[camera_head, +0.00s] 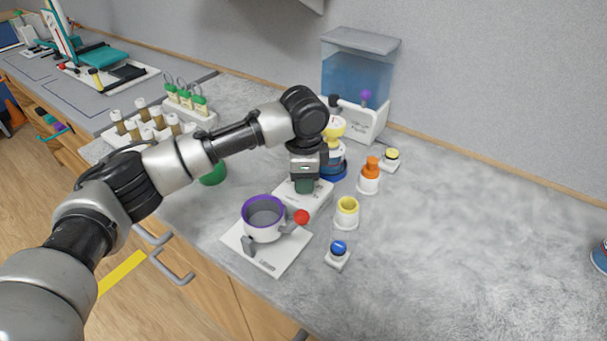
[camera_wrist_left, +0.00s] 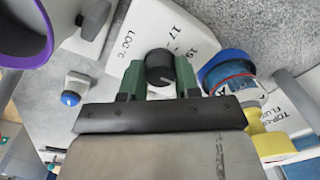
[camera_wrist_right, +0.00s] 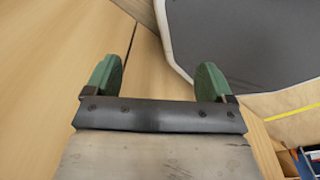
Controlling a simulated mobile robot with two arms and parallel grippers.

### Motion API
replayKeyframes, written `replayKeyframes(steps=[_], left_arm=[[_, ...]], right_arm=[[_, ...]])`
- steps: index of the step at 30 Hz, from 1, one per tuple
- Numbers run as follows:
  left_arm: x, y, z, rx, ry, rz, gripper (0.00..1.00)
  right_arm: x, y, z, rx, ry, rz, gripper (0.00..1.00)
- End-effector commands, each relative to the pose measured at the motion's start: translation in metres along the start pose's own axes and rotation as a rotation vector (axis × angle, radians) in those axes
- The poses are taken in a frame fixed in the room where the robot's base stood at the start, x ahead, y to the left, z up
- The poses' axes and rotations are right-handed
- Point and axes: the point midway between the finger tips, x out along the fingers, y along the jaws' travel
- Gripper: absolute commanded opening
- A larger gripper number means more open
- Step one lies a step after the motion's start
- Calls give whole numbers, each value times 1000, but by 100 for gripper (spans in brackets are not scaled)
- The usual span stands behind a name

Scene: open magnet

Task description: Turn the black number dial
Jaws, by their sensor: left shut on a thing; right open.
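The black number dial (camera_wrist_left: 160,68) is a round knob on a white panel (camera_wrist_left: 128,50) printed with numbers, seen in the left wrist view. My left gripper (camera_wrist_left: 160,80) has its green fingers on both sides of the dial and is shut on it. In the head view my left gripper (camera_head: 304,184) points down at the white base and hides the dial. My right gripper (camera_wrist_right: 158,82) is open and empty in the right wrist view, over wooden cabinet fronts.
A blue-button block (camera_head: 338,254), yellow cup (camera_head: 346,212) and orange-topped bottle (camera_head: 369,175) stand to the right. A blue tank (camera_head: 356,75) is behind. The counter's right side is mostly clear.

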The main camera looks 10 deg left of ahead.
Motion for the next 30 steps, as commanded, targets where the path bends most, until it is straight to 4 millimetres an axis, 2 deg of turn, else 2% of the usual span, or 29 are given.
replayKeyframes(steps=[1,3,15,21,30], left_arm=[[-7,0,0,-22,0,2,8],[-8,1,0,-61,-3,4,8],[-8,0,0,-326,-12,2,8],[-3,0,-1,-402,-15,0,8],[-1,0,0,-411,-14,-2,8]], right_arm=[[-14,0,-1,0,0,0,84],[-28,0,-2,0,-1,0,84],[-92,1,-8,0,0,0,84],[-103,1,-10,-1,0,-1,84],[-102,1,-10,0,1,-1,84]])
